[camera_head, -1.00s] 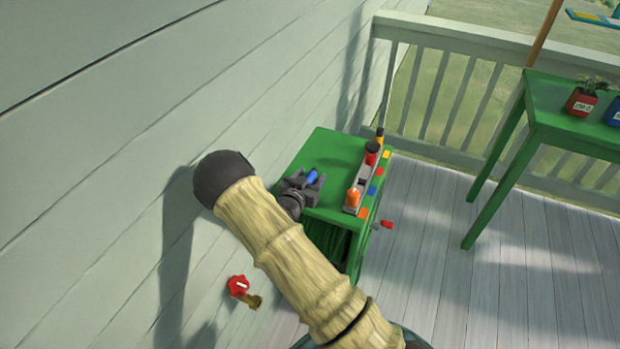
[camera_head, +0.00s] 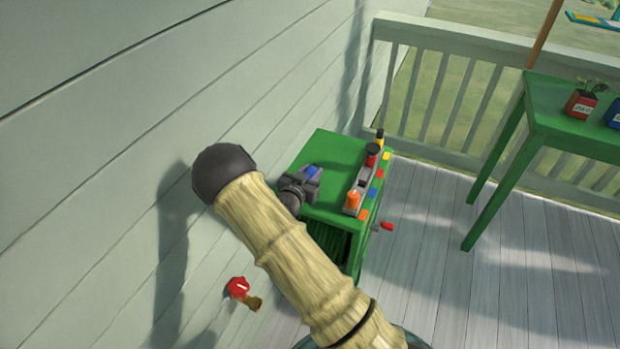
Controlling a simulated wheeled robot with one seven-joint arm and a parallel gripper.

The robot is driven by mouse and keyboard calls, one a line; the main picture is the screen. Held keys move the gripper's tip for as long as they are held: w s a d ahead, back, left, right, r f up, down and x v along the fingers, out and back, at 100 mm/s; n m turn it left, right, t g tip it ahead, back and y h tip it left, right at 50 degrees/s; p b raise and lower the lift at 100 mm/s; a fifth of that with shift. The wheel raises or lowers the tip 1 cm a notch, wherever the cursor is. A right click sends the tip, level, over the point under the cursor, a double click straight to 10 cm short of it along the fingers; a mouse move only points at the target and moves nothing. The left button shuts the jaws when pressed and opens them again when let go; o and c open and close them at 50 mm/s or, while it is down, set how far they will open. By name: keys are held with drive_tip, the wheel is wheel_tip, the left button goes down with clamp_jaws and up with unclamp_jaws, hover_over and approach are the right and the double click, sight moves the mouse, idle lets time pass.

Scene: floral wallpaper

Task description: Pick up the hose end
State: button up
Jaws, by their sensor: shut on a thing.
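The hose end appears as a small blue piece (camera_head: 312,172) at the left part of the green box's top (camera_head: 335,150). My gripper (camera_head: 315,176) is shut on this blue piece, and its dark fingers cover most of it. The gripper is low over the box top; I cannot tell whether the blue piece touches the surface. The rest of the hose is not clear, as my arm hides part of the box front.
A grey holder (camera_head: 365,183) with orange, red and yellow-topped nozzles stands along the box's right edge. A red-handled crank (camera_head: 386,226) sticks out on the right. A red tap (camera_head: 238,287) is on the wall. A green table (camera_head: 560,115) holds pots. Deck boards between are clear.

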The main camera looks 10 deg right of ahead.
sight(310, 170)
wheel_tip(310, 170, up, 7)
drive_tip(key=shift+r, duration=0.2)
idle(0.5)
wheel_tip(310, 170, up, 5)
drive_tip(key=p, duration=0.5)
drive_tip(key=s+d+r+g+y+p, duration=0.4)
drive_tip(key=d+g+y+p, duration=0.4)
drive_tip(key=p, duration=1.4)
drive_tip(key=shift+s+d+g+y+p, duration=0.5)
drive_tip(key=shift+d+g+y+p, duration=1.05)
drive_tip(key=shift+d+g, duration=1.7)
wheel_tip(310, 170, down, 7)
drive_tip(key=b, duration=0.4)
drive_tip(key=shift+b, duration=0.4)
drive_tip(key=shift+f+h, duration=0.1)
drive_tip(key=shift+h, duration=0.15)
